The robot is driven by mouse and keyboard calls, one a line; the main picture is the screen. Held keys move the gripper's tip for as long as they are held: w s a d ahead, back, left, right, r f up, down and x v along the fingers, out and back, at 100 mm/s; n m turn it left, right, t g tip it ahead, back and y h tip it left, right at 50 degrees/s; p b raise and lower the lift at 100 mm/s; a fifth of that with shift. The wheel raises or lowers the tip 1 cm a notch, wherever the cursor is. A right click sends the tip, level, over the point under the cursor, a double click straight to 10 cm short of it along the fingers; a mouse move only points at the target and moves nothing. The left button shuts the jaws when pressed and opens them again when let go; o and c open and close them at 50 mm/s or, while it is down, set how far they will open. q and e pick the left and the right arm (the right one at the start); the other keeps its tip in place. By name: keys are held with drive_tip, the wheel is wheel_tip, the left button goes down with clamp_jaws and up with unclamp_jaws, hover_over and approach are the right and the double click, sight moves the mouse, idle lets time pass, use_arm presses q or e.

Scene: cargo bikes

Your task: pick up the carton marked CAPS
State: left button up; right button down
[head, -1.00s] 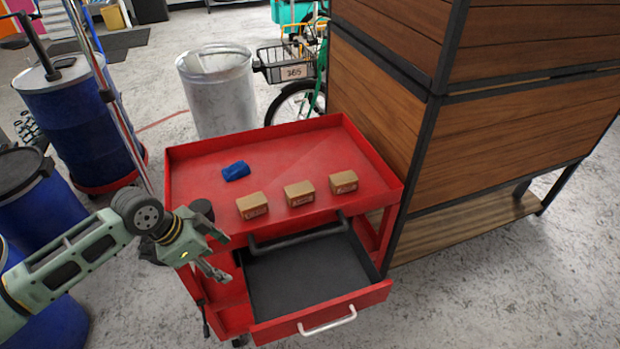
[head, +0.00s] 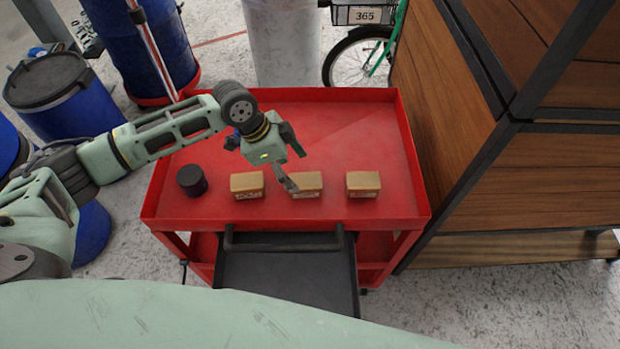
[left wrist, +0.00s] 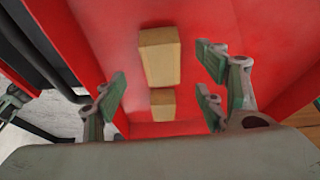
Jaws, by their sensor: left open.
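Three small tan cartons stand in a row on the red cart top in the head view: a left one (head: 247,185), a middle one (head: 308,184) and a right one (head: 363,184). Their front labels are too small to read surely, so I cannot tell which is marked CAPS. My left gripper (head: 291,163) is open and empty above the cart, close to the middle carton and partly in front of it. In the left wrist view, two cartons, a nearer-looking one (left wrist: 160,58) and another (left wrist: 162,105), show between the spread fingers, apart from them. My right gripper is not in view.
The red cart (head: 360,115) has a raised rim. A black cylinder (head: 191,181) stands left of the cartons. A dark drawer (head: 290,280) is pulled out in front. A wooden cabinet (head: 450,110) stands close on the right; blue barrels (head: 75,118) stand left.

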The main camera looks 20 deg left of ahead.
sight(304, 180)
use_arm(q)
drive_tip(key=shift+d+f, duration=0.4)
drive_tip(key=p+x, duration=0.1)
drive_tip(key=x, duration=0.1)
drive_tip(key=shift+w+d+f, duration=0.2)
drive_tip(key=shift+d+f, duration=0.1)
drive_tip(key=shift+d, duration=0.05)
drive_tip(key=shift+x, duration=0.9)
drive_tip(key=shift+w+a, duration=0.1)
drive_tip(key=shift+w, duration=0.05)
drive_tip(key=c, duration=1.3)
drive_tip(key=shift+r, duration=0.15)
drive_tip(key=shift+c, duration=0.4)
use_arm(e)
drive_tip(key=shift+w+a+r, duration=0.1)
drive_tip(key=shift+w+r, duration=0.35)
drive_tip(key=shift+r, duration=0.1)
